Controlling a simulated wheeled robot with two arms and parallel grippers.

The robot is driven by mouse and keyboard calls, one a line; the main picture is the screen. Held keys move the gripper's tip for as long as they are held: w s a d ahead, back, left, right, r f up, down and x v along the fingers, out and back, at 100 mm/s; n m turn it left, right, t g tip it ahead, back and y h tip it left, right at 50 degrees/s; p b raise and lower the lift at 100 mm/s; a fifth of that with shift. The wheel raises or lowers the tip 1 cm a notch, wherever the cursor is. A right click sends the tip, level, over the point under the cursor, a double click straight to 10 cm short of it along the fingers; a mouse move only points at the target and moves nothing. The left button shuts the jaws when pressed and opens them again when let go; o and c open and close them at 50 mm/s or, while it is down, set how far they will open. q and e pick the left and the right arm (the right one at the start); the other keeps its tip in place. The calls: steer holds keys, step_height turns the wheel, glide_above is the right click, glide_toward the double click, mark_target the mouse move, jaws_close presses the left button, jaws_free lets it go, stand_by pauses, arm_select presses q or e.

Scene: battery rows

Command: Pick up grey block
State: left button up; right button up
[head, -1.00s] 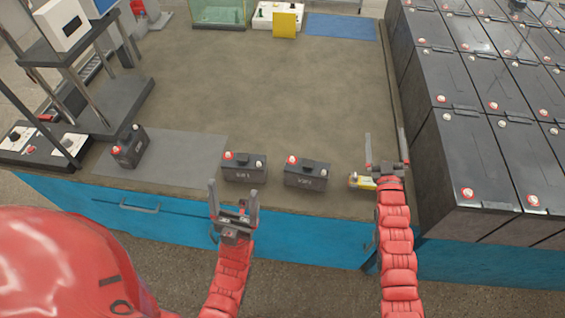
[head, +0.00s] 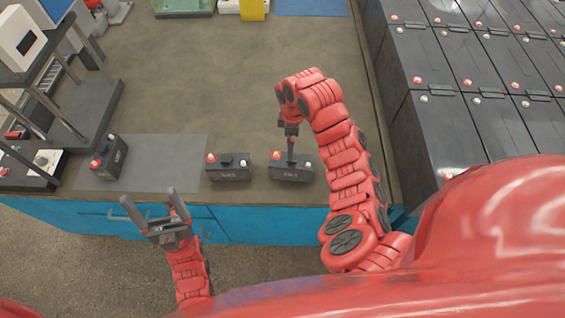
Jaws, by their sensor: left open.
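Dark grey battery-like blocks with red and white terminals sit along the front of the workbench. One block (head: 110,157) stands on the grey mat at the left, one (head: 229,167) is in the middle, and one (head: 290,173) is to its right. My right gripper (head: 291,155) points down at the right block, at its top. Its fingers are small and seen edge-on, so I cannot tell whether they grip it. My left gripper (head: 150,208) is open and empty in front of the bench edge, below and left of the middle block.
A grey mat (head: 180,160) lies on the bench (head: 200,80). A metal stand (head: 85,105) rises at the left. Rows of large dark batteries (head: 440,130) fill the right side. A yellow item (head: 252,10) and a blue mat (head: 310,7) are at the back. The bench centre is clear.

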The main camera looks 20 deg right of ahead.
mark_target(291, 166)
step_height(291, 166, down, 12)
steer(key=b, duration=0.6)
steer(key=shift+r, duration=0.15)
steer(key=shift+s+f+p, duration=0.1)
steer(key=shift+f+p, duration=0.15)
steer(key=shift+p, duration=0.2)
step_height(291, 166, down, 3)
steer(key=shift+s+f+p, duration=0.1)
steer(key=shift+p, duration=0.8)
steer(key=shift+d+f, duration=0.1)
steer(key=shift+f, duration=0.7)
steer(key=shift+r, duration=0.1)
jaws_close()
